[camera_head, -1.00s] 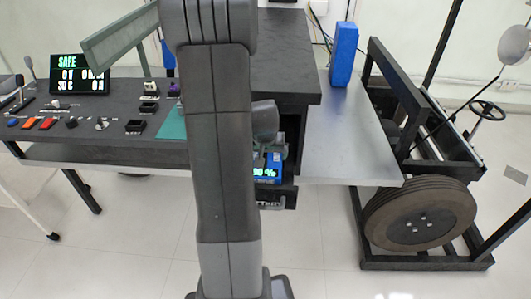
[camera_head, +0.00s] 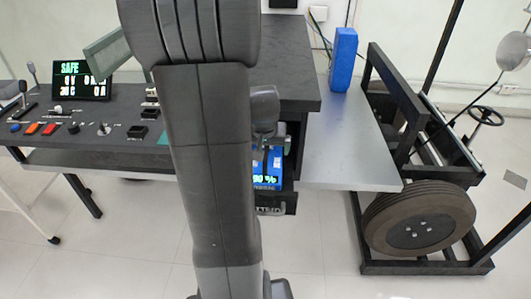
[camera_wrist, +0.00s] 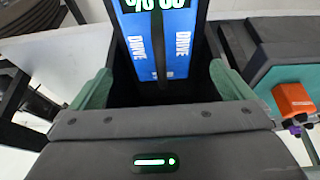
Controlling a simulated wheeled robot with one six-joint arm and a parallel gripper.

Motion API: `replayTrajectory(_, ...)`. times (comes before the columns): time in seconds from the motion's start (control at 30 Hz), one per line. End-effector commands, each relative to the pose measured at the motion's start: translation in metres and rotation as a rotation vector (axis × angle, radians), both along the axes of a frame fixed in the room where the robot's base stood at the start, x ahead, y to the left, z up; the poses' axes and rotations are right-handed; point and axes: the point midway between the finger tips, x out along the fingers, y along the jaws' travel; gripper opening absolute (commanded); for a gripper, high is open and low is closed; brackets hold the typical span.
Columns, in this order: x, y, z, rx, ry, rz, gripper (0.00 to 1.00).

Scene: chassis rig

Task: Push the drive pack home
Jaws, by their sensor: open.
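The blue drive pack (camera_head: 268,172) sits in the dark open bay under the black bench top, with a lit percent readout on its face. In the wrist view the drive pack (camera_wrist: 157,45) stands between black bay walls, with "DRIVE" lettering and a dark bar down its middle. My gripper (camera_wrist: 163,85) is open; its two green fingers are spread either side of the pack's near end, with a dark gap between. In the head view my arm hides part of the bay and most of the gripper. How deep the pack sits is hard to tell.
A silver shelf (camera_head: 345,160) sticks out right of the bay, with a tall blue block (camera_head: 343,60) at its back. A wheeled chassis frame (camera_head: 380,240) stands further right. A control console (camera_head: 50,142) with a "SAFE" display (camera_head: 81,80) is at left.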

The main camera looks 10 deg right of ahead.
Motion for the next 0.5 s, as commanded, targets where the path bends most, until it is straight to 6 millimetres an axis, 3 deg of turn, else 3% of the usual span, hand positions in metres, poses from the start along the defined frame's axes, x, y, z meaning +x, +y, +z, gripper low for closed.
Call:
replayTrajectory(0.2,-0.010,0.003,0.027,-0.001,-0.002,0.000,1.00)
replayTrajectory(0.5,-0.014,0.004,0.034,0.000,0.000,-0.001,1.00)
